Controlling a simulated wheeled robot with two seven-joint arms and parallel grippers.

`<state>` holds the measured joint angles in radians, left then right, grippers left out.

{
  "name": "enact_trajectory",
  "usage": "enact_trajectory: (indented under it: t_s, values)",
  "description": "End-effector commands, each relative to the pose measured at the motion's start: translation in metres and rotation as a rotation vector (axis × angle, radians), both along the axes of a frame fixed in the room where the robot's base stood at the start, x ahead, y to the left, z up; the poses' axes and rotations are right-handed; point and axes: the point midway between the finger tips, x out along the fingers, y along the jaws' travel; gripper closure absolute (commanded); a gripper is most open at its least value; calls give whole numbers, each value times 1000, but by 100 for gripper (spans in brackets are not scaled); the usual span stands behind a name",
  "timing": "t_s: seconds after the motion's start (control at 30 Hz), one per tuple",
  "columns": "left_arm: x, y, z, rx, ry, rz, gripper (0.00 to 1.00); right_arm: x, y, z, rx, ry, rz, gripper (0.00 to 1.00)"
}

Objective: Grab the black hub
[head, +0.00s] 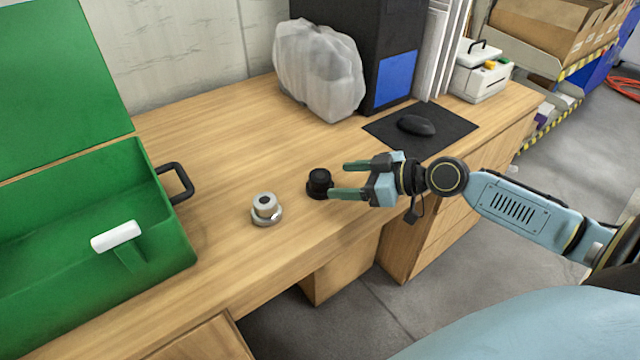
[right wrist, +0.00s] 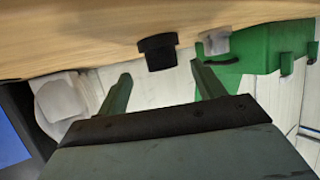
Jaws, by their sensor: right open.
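The white hub (right wrist: 215,42) is farther off. My left gripper is not in view.
A green open case (head: 150,200) with a black handle stands at the left. A plastic-wrapped item (head: 318,72), a dark computer case (head: 372,30) and a mouse (head: 416,125) on a black pad stand behind. The desk (head: 215,140) is clear around the hubs, and its front edge is near.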

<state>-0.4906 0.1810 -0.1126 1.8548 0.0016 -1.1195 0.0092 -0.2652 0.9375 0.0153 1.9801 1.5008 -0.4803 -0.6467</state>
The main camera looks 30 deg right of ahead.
Motion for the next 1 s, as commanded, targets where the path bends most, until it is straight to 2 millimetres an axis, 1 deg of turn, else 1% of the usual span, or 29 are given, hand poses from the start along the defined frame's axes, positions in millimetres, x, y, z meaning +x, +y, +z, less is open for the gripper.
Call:
enact_trajectory:
  t_s: [0.07,0.27,0.37,0.6,0.7,0.83,1.0]
  values:
    - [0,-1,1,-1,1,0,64,6,4,-2,1,-3,0,32]
    - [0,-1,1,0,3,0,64,12,8,-5,1,-1,0,32]
    - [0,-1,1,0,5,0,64,17,13,-6,2,-2,1,32]
    - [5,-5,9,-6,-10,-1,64,41,30,-15,4,-2,-1,32]
    - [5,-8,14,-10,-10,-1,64,48,35,-19,1,-2,0,32]
    - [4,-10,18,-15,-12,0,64,50,37,-20,-1,-1,-1,32]
    - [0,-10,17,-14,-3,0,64,50,37,-20,-1,0,0,32]
